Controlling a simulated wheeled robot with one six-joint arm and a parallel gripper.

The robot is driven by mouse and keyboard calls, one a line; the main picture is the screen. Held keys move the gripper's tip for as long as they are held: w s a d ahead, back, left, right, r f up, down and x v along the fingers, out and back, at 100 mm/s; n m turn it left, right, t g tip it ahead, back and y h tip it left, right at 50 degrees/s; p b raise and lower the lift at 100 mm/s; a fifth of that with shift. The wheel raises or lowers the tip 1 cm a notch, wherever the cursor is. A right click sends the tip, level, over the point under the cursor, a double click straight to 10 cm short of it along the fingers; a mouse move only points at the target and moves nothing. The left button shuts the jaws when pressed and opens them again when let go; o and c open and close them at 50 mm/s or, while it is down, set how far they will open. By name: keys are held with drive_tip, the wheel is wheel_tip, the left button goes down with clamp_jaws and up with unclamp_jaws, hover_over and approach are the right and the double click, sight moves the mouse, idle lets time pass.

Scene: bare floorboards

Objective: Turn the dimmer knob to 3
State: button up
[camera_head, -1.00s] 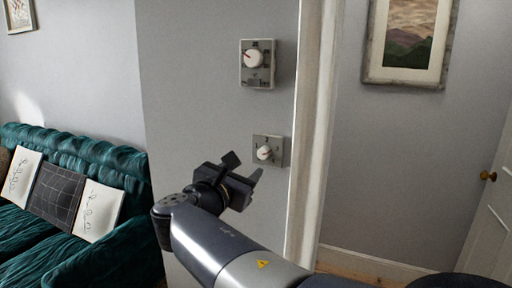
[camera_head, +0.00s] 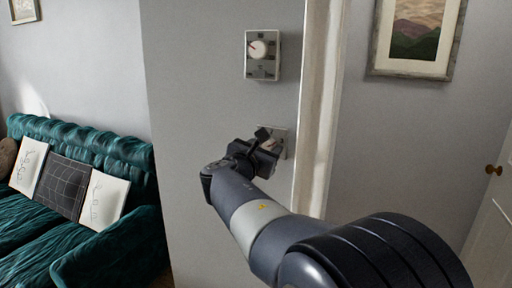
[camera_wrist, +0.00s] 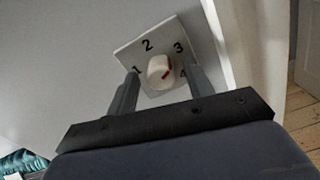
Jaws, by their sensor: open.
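The dimmer knob (camera_wrist: 158,68) is white with a red mark, on a square wall plate (camera_wrist: 148,45) numbered 1 to 4. In the wrist view the red mark is on the knob's right side, toward the 3 and 4; the exact number is hard to tell. My gripper (camera_wrist: 163,74) is open, with one finger on each side of the knob and visible gaps between. In the head view my gripper (camera_head: 266,140) covers most of the lower plate (camera_head: 281,134) and hides much of the knob.
A second control box (camera_head: 262,56) with a white dial and red pointer is on the wall above. A white door frame (camera_head: 318,120) stands close to the right of the plate. A green sofa (camera_head: 100,140) is at the left. A framed picture (camera_head: 412,40) hangs at the right.

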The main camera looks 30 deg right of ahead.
drive_tip(key=c, duration=1)
drive_tip(key=shift+o, duration=0.2)
drive_tip(key=shift+m+b, duration=0.4)
drive_tip(key=shift+b, duration=0.1)
drive_tip(key=o, duration=1)
drive_tip(key=shift+c, duration=0.2)
drive_tip(key=shift+a, duration=0.1)
drive_tip(key=v, duration=1.1)
drive_tip(key=shift+b, duration=0.3)
